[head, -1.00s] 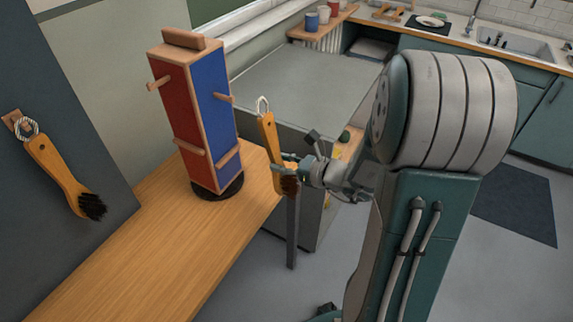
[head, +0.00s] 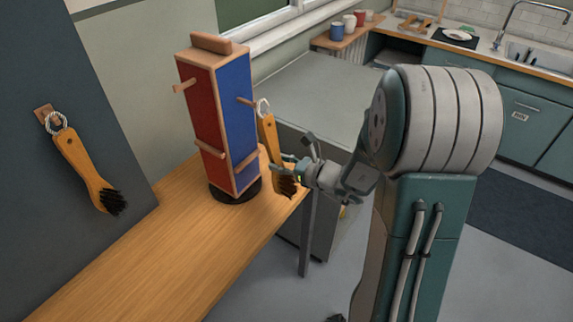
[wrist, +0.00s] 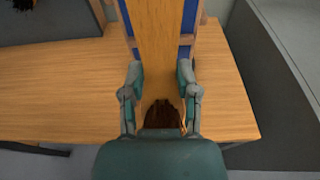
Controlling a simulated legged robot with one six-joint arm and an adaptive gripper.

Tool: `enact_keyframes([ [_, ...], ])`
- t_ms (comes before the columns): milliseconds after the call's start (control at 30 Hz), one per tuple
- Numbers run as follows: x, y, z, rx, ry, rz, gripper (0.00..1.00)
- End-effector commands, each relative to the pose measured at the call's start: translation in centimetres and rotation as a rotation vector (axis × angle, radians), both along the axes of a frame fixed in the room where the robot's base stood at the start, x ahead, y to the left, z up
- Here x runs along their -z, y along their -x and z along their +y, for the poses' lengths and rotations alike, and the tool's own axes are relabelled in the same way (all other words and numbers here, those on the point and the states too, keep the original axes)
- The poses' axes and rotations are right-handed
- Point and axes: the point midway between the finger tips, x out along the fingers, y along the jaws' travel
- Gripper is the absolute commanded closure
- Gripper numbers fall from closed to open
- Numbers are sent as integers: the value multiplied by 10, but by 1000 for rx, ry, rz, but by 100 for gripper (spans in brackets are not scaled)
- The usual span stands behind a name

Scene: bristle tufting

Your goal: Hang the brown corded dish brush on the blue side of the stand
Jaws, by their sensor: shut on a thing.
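The brown dish brush (head: 267,135) is upright in my gripper (head: 288,168), bristles down, its pale cord loop (head: 262,107) at the top. In the wrist view, the fingers (wrist: 160,82) are shut on both sides of the handle (wrist: 158,38), with dark brown bristles (wrist: 162,115) below. The stand (head: 218,125) has a red side and a blue side (head: 238,108). The blue side has an upper peg (head: 245,101) and a lower peg (head: 246,160). The loop is close by the upper peg's tip; I cannot tell whether they touch.
Another brush (head: 82,165) with black bristles hangs by its cord on a wooden hook on the dark panel (head: 30,200) at left. The wooden table (head: 190,260) is bare in front of the stand. A grey counter (head: 320,90) lies behind my gripper.

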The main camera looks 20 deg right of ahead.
Motion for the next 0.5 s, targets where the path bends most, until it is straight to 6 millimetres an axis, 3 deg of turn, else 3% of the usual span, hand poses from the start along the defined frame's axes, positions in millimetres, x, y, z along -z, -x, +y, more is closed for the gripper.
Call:
enact_keyframes([
  [500, 4, -24, 18, -2, -1, 1, 100],
])
